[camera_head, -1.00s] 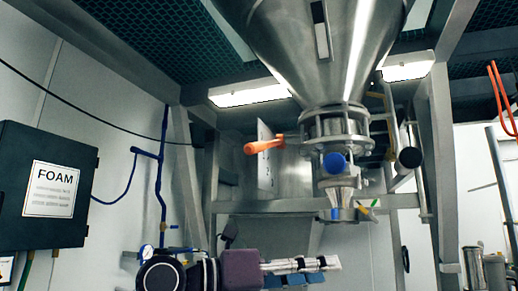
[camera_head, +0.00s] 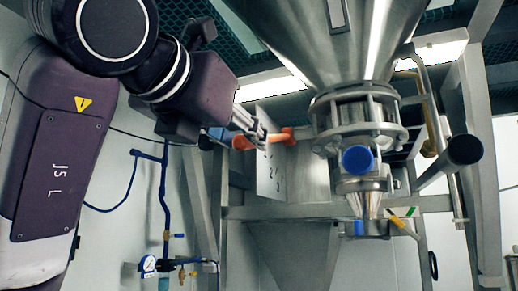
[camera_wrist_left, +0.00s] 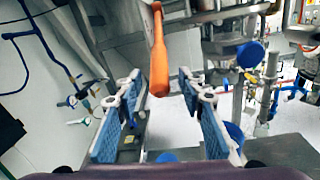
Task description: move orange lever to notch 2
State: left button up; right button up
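The orange lever (camera_head: 270,139) sticks out to the left from a metal plate (camera_head: 268,178) carrying dark numbers, of which a 2 and a 3 can be read. My left gripper (camera_head: 250,133) is at the lever's handle and partly covers it in the head view. In the left wrist view the gripper (camera_wrist_left: 161,80) is open, with blue-padded fingers apart. The orange lever (camera_wrist_left: 158,52) reaches between the fingers there, with visible gaps on both sides. The notch in which the lever sits cannot be made out. My right gripper is not in view.
A steel hopper (camera_head: 335,40) hangs above the lever. A valve with a blue round knob (camera_head: 358,160) sits to the right. A black-ended handle (camera_head: 463,150) projects at the right. A blue pipe (camera_head: 163,190) runs down the left wall.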

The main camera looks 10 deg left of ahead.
pick_arm(q)
jog(key=shift+w+d+r+p, duration=0.1)
jog(key=shift+w+r+p, duration=0.15)
jog(key=shift+r+p, duration=0.1)
jog(key=shift+w+r+p, duration=0.2)
jog(key=shift+r+p, duration=0.1)
jog(key=shift+p, duration=0.35)
jog(key=x, duration=0.2)
jog(key=shift+w+d+f+p, duration=0.15)
jog(key=shift+w+f+p, duration=0.05)
jog(key=shift+w+p, duration=0.1)
jog(key=shift+x, duration=0.75)
jog(key=shift+s, duration=0.5)
jog(key=shift+c, duration=2.4)
jog(key=c, duration=0.5)
grip_shut()
jog(key=shift+f, duration=0.1)
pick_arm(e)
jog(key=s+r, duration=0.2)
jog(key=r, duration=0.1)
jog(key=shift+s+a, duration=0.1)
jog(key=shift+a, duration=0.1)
